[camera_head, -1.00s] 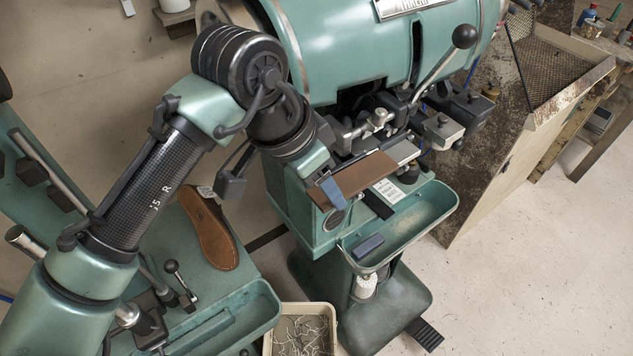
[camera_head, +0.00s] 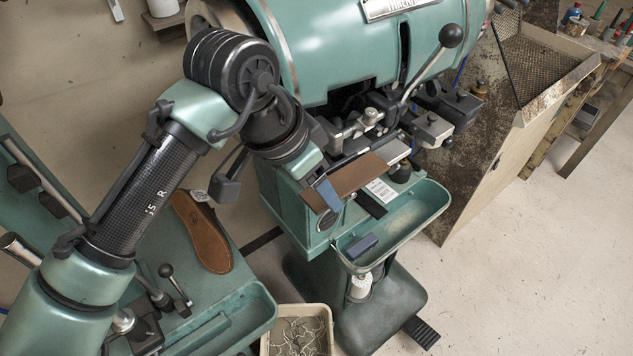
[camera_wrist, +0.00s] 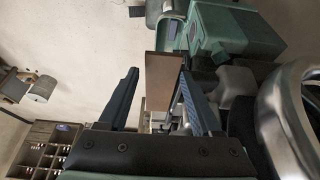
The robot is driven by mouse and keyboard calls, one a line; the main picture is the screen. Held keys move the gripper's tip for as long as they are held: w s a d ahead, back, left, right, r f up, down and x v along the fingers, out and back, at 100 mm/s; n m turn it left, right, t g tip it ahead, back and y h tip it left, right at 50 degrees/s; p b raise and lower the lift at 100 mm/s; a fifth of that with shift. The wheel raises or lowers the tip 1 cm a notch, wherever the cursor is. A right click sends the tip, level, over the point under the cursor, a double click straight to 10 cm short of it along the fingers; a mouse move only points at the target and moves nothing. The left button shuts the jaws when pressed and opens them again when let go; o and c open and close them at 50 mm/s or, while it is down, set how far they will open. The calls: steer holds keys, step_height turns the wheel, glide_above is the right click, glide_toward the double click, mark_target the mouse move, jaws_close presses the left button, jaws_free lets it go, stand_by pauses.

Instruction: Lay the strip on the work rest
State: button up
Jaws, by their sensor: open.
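The strip (camera_head: 350,179) is a flat brown leather piece at the front of the green stitching machine. It appears to lie over the pale metal work rest (camera_head: 393,153), its near end sticking out towards my gripper; whether it rests fully flat I cannot tell. My gripper (camera_head: 327,191) is open at that near end, with one blue finger showing and the other mostly hidden. In the wrist view the strip (camera_wrist: 163,78) shows between the two spread fingers of my gripper (camera_wrist: 158,73), closer to the right finger, with a clear gap to the left one.
The machine's lever (camera_head: 432,68) and clamps stand just behind the strip. A green tray (camera_head: 432,203) with a blue block (camera_head: 361,246) juts out below. A shoe sole (camera_head: 203,238) lies on the bench at left. A bin of scraps (camera_head: 270,312) stands low in front.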

steer(key=shift+s+a+f, duration=0.1)
steer(key=shift+a+f, duration=0.1)
steer(key=shift+a, duration=0.05)
stand_by(0.3)
steer(key=shift+s+a, duration=0.1)
steer(key=shift+a, duration=0.4)
steer(key=shift+s+a, duration=0.8)
steer(key=shift+a, duration=0.05)
steer(key=o, duration=0.3)
steer(key=shift+o, duration=0.2)
steer(key=shift+r, duration=0.1)
steer(key=b+v, duration=0.2)
steer(key=v, duration=1.1)
steer(key=shift+w+d, duration=0.15)
